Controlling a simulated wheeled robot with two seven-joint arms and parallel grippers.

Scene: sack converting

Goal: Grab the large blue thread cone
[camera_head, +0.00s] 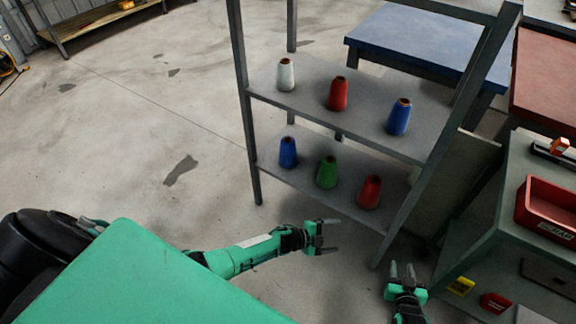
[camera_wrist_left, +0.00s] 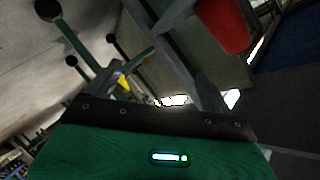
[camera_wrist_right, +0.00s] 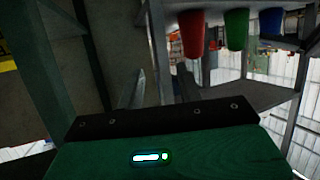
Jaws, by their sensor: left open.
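A blue thread cone (camera_head: 399,117) stands upright at the right end of the rack's upper shelf. It looks somewhat bigger than the other blue cone (camera_head: 288,152), which stands at the left end of the lower shelf. The lower blue cone also shows in the right wrist view (camera_wrist_right: 270,22). My left gripper (camera_head: 332,237) is open and empty, in front of the lower shelf and below the red cone there. My right gripper (camera_head: 402,270) has its fingers apart and empty, right of the rack's front right post and lower than both shelves.
The upper shelf also holds a white cone (camera_head: 285,75) and a red cone (camera_head: 338,94). Metal posts edge the rack (camera_head: 243,100). A bench with a red bin (camera_head: 548,208) stands right.

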